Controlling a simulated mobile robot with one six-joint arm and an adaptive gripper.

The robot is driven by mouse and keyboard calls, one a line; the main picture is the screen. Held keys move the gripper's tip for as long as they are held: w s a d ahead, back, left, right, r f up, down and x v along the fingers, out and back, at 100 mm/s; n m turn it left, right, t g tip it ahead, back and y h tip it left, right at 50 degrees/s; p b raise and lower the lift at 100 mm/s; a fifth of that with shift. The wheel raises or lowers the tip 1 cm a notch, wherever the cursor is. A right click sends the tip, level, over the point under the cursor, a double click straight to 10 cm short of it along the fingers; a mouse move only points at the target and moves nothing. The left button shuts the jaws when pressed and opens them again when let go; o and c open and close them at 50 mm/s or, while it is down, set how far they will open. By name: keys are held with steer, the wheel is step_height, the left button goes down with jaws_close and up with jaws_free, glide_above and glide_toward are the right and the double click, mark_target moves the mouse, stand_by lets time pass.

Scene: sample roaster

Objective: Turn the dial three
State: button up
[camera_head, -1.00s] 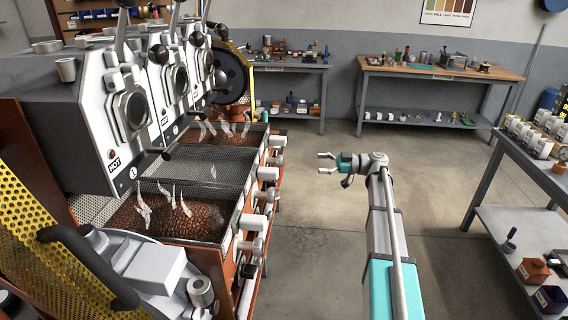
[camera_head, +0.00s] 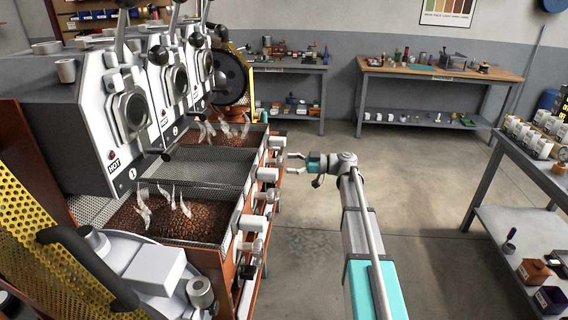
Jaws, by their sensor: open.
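The sample roaster (camera_head: 66,150) stands on the left with several grey-white dials (camera_head: 268,174) along its right side. The nearest roasting head is marked 1 and the one behind it 2. I cannot read any number on the dials, so I cannot tell which is dial three. My gripper (camera_head: 289,163) is open and empty, its fingers pointing left at the dials. Its fingertips appear just right of the dials in the middle of the row, with a small gap in the picture. No contact is visible.
Bean trays (camera_head: 160,217) lie under the heads. A yellow perforated guard (camera_head: 35,225) is at the near left. A shelf table (camera_head: 524,165) stands on the right, and a wooden-topped bench (camera_head: 440,71) at the back. The floor (camera_head: 420,180) between is clear.

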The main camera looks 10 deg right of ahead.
mark_target(280, 162)
steer(key=shift+x, duration=1.8)
